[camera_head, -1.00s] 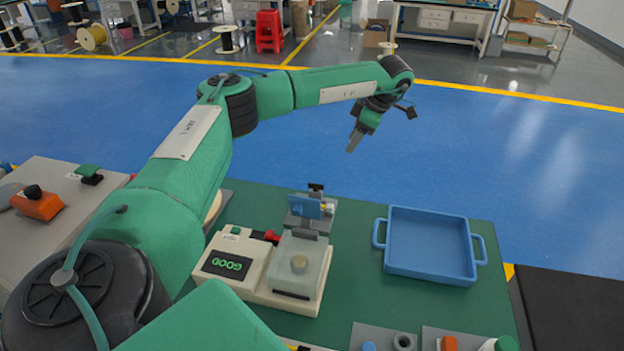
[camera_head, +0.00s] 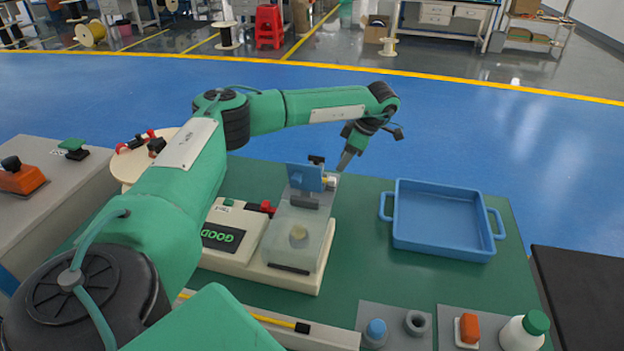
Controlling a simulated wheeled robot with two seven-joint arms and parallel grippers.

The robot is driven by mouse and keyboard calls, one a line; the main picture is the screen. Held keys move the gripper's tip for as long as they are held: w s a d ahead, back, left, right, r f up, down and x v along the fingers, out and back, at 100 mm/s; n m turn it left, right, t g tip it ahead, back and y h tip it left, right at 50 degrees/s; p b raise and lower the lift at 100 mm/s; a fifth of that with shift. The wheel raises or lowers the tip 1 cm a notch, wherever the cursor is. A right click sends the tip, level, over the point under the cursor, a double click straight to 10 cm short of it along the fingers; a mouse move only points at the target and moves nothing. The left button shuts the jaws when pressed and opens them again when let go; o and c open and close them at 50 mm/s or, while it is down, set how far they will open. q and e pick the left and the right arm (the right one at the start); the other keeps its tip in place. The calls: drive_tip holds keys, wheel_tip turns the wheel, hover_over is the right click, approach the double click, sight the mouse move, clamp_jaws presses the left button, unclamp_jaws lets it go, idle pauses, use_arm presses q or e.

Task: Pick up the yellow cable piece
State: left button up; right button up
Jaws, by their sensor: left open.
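A small yellow piece with a pale end (camera_head: 330,183) sticks out of the right side of a blue clamp block (camera_head: 305,177) at the far end of the bench machine (camera_head: 226,226); it looks like the cable piece, but it is too small to be sure. My left gripper (camera_head: 345,161) hangs pointing down just beyond and slightly above it, apart from it as far as I can tell. The gap between its fingers is hard to see; it appears open and empty. My right gripper is out of the picture.
A blue tray (camera_head: 443,247) with two handles stands empty on the green bench (camera_head: 362,270) at right. A long yellow rod with a black tip (camera_head: 262,319) lies in front of the machine. Small parts and a white bottle (camera_head: 520,334) stand at front right.

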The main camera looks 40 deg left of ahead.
sight(333, 178)
use_arm(q)
drive_tip(key=x, duration=0.3)
drive_tip(key=shift+f, duration=0.2)
drive_tip(key=shift+p+x, duration=0.3)
drive_tip(key=shift+x, duration=2)
drive_tip(key=c, duration=1)
clamp_jaws()
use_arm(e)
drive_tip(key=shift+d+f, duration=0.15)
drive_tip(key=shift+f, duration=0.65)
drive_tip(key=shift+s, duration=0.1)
